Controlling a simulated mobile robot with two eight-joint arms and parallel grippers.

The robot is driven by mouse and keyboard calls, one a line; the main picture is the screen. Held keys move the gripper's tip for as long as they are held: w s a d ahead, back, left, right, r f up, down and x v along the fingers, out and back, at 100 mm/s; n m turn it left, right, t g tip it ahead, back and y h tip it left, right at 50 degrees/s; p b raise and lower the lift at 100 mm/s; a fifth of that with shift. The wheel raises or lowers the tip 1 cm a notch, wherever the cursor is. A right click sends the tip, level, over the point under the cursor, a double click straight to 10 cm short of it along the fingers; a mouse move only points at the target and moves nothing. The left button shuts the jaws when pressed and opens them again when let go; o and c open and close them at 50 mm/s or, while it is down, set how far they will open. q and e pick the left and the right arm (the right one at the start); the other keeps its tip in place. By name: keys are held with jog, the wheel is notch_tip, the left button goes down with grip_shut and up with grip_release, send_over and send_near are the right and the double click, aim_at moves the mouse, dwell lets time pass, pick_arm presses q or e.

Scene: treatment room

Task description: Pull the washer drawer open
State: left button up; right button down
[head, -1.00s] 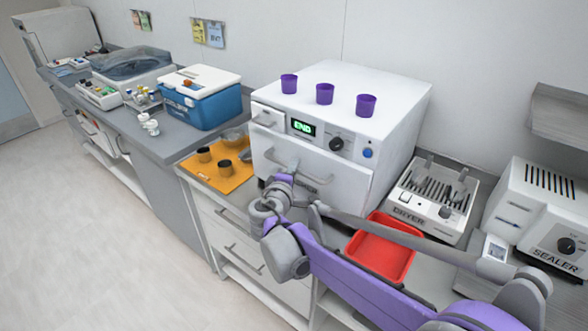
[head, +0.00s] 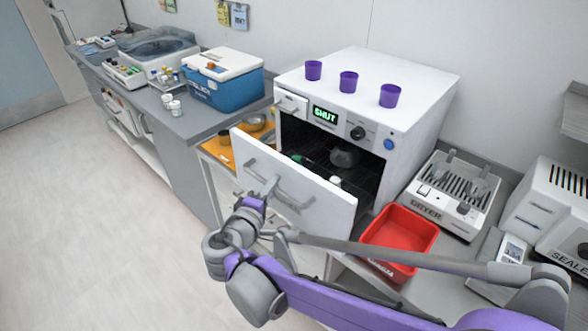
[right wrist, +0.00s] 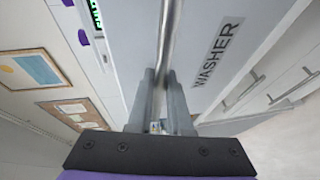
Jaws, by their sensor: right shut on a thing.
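The white washer (head: 420,95) stands on the counter with its drawer front (head: 320,205) pulled well out from the body. Behind the front, the dark drawer inside shows a grey pot and a few small items. My right gripper (head: 268,190) is at the bar handle (head: 283,186) on the drawer front. In the right wrist view the fingers (right wrist: 160,95) are shut around the metal handle bar (right wrist: 168,45), beside the WASHER label (right wrist: 217,53). The washer display (head: 325,115) reads "SHUT". My left gripper is not in view.
Purple cups (head: 348,81) stand on top of the washer. A red tray (head: 398,240) and the dryer rack (head: 455,200) are to its right. An orange mat (head: 212,150) lies to its left, partly behind the drawer front. The floor at left is clear.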

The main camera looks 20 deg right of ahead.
jog(key=s+a, duration=0.5)
jog(key=a, duration=0.7)
jog(key=shift+a, duration=0.1)
jog(key=c, duration=1.1)
grip_release()
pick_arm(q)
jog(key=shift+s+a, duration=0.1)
